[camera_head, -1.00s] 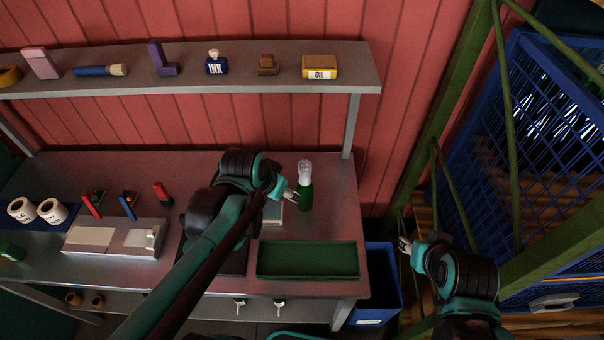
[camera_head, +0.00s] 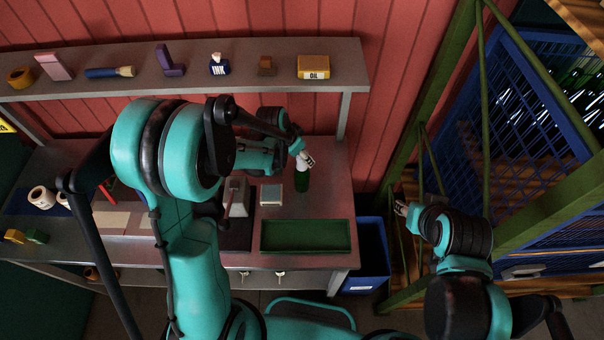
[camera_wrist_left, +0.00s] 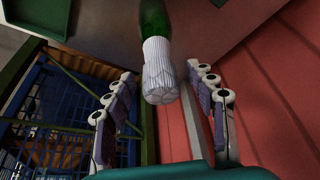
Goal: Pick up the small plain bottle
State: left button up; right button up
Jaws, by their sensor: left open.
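The small bottle (camera_head: 302,178) is green with a white ribbed top and stands upright on the workbench (camera_head: 329,199), behind the green tray. In the left wrist view its white top (camera_wrist_left: 160,70) points toward the camera between the fingers, with part of the green body (camera_wrist_left: 154,18) beyond. My left gripper (camera_head: 306,159) is open at the bottle's top, with a finger on either side in the wrist view (camera_wrist_left: 165,120); I see no grip on it. My right gripper (camera_head: 401,208) is away to the right, off the bench; its jaw opening is too small to tell.
A green tray (camera_head: 306,250) lies at the bench's front right. A small grey-topped block (camera_head: 271,195) sits left of the bottle. The shelf (camera_head: 200,80) above holds an ink bottle (camera_head: 219,65) and an oil box (camera_head: 313,67). A blue bin (camera_head: 372,256) stands right of the bench.

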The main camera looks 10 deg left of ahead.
pick_arm(q)
jog(key=shift+x, duration=0.9)
jog(key=shift+r, duration=0.15)
grip_shut()
